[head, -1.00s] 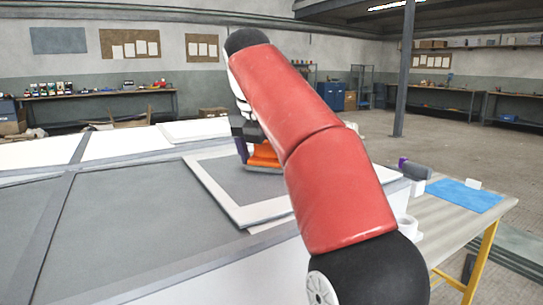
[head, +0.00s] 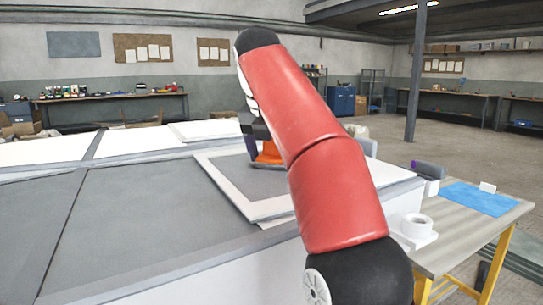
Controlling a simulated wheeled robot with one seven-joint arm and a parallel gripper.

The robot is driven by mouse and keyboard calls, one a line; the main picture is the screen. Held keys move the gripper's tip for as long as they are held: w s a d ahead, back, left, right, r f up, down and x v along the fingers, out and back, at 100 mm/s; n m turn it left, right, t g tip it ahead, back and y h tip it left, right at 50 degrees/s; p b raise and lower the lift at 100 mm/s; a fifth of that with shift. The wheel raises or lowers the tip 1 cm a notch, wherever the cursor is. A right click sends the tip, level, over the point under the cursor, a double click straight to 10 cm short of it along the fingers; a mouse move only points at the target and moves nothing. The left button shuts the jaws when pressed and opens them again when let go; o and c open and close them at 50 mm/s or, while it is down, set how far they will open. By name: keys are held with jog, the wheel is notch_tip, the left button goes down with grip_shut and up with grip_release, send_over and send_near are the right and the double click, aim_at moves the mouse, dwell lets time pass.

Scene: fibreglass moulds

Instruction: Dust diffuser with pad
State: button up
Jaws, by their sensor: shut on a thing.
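The diffuser seems to be the flat grey panel with a pale frame (head: 238,202) lying on the large mould surface. An orange pad (head: 268,154) is at the panel, partly behind my red arm. The arm hides the right side of the pad and part of the panel. I cannot tell whether the pad's underside touches the panel.
A grey post (head: 415,85) stands behind. The grey mould surface (head: 150,215) at left is clear.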

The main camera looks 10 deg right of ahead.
jog(key=shift+s+d+f+b, duration=0.15)
jog(key=shift+s+d+b, duration=0.15)
jog(key=shift+s, duration=0.45)
jog(key=shift+s+d+f+b, duration=0.15)
jog(key=shift+s+b, duration=0.15)
jog(key=shift+s, duration=0.4)
jog(key=shift+s+d+r, duration=0.1)
jog(key=shift+s+d, duration=0.1)
jog(key=shift+s, duration=0.35)
jog(key=shift+s+d+r, duration=0.1)
jog(key=shift+s+d, duration=0.1)
jog(key=shift+s, duration=0.35)
